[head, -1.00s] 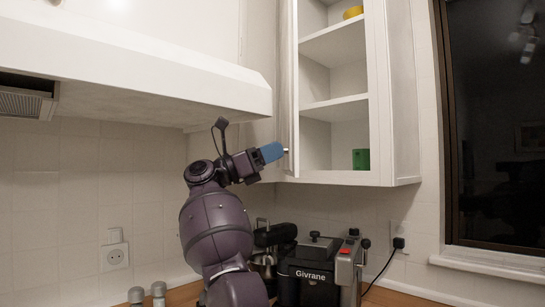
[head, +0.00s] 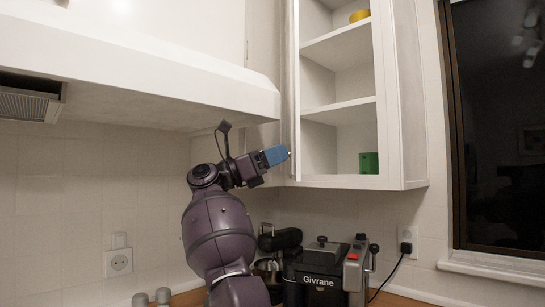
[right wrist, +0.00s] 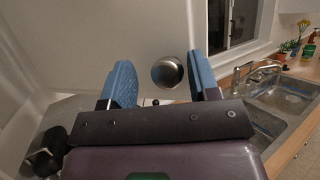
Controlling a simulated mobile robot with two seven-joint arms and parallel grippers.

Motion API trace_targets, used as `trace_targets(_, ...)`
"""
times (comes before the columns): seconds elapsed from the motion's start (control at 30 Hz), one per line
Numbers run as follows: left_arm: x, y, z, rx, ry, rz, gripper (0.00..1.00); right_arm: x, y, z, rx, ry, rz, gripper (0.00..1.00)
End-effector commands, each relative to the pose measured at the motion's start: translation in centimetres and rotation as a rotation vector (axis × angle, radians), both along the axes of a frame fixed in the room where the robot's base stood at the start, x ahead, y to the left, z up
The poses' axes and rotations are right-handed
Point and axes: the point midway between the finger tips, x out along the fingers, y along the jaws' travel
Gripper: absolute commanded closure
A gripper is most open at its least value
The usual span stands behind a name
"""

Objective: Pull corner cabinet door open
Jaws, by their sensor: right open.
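The corner cabinet (head: 390,100) hangs on the wall, and its shelves are in plain sight in the head view. Its white door (head: 291,85) stands swung out, seen nearly edge-on at the cabinet's left side. A round metal knob (right wrist: 168,72) is on the pale door face in the right wrist view. My right gripper (head: 287,153) is at the door's lower edge in the head view. In the right wrist view its blue fingers (right wrist: 160,75) are open, with the knob between them and a gap on each side. My left gripper is out of view.
A range hood (head: 140,75) juts out at the left. A coffee machine (head: 318,275) stands on the counter below. A green object (head: 368,162) and a yellow one (head: 359,16) sit on shelves. A sink (right wrist: 280,95) shows at right in the wrist view.

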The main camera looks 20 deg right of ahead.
Motion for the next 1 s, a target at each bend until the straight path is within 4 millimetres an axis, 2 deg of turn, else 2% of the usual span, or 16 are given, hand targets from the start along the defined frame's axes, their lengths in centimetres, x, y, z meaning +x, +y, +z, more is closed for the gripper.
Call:
trace_targets(0.37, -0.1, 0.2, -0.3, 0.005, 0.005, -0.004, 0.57, 0.1, 0.7, -0.5, 0.000, 0.002, -0.001, 0.44)
trace_targets(0.47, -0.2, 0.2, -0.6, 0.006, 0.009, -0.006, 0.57, 0.4, 1.8, -1.0, 0.000, 0.004, 0.002, 0.44)
trace_targets(0.8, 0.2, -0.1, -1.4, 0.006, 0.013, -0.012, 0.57, 1.4, 7.3, -3.5, -0.001, 0.005, 0.001, 0.44)
trace_targets(1.0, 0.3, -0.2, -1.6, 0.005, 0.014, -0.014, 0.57, 1.6, 9.4, -4.2, 0.000, 0.003, 0.001, 0.44)
